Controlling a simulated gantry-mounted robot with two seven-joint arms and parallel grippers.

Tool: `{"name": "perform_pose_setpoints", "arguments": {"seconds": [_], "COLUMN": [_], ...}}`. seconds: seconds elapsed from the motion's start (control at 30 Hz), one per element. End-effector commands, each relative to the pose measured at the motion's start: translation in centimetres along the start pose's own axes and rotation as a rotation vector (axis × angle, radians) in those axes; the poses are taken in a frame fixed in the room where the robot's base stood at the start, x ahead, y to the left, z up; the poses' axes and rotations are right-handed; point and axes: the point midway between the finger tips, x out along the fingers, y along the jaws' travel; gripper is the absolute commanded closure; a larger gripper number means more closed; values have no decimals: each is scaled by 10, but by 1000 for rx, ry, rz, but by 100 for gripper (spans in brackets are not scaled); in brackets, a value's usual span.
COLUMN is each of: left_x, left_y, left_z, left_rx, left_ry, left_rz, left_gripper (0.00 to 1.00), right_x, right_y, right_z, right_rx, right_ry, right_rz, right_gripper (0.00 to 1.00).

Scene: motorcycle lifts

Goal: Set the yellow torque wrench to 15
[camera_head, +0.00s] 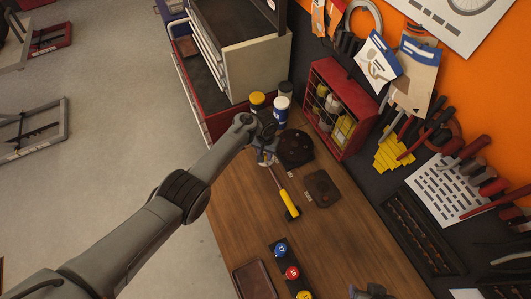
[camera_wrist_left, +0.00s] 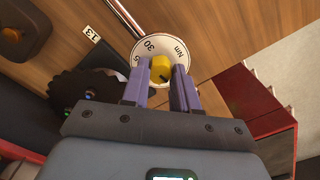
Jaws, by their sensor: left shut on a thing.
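The yellow torque wrench (camera_head: 284,192) lies on the wooden workbench, its yellow handle toward the front and its dial end under my left gripper. My left gripper (camera_head: 266,156) is at that dial end, at the far part of the bench. My left gripper (camera_wrist_left: 162,86) is shut on this knob, one finger on each side. Other dial numbers are partly cut off or hidden, so the setting cannot be read. My right gripper cannot be made out.
A dark toothed disc (camera_head: 296,148) and a dark square block (camera_head: 322,188) lie near the wrench. Yellow and blue-labelled cans (camera_head: 280,110) and a red rack (camera_head: 341,110) stand behind. A "13" label (camera_wrist_left: 92,33) lies near the dial.

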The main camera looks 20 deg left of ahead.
Motion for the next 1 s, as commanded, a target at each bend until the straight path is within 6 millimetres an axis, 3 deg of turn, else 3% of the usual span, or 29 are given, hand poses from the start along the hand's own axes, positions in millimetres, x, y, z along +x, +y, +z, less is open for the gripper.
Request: {"name": "perform_pose_setpoints", "arguments": {"seconds": [1.0], "left_x": [1], "left_y": [-1], "left_z": [0], "left_rx": [741], "left_ry": [-3], "left_rz": [-2], "left_gripper": [100], "right_x": [5], "right_y": [-1], "right_z": [2], "right_rx": [4], "right_ry": [0], "right_rz": [-3], "right_gripper": [57]}}
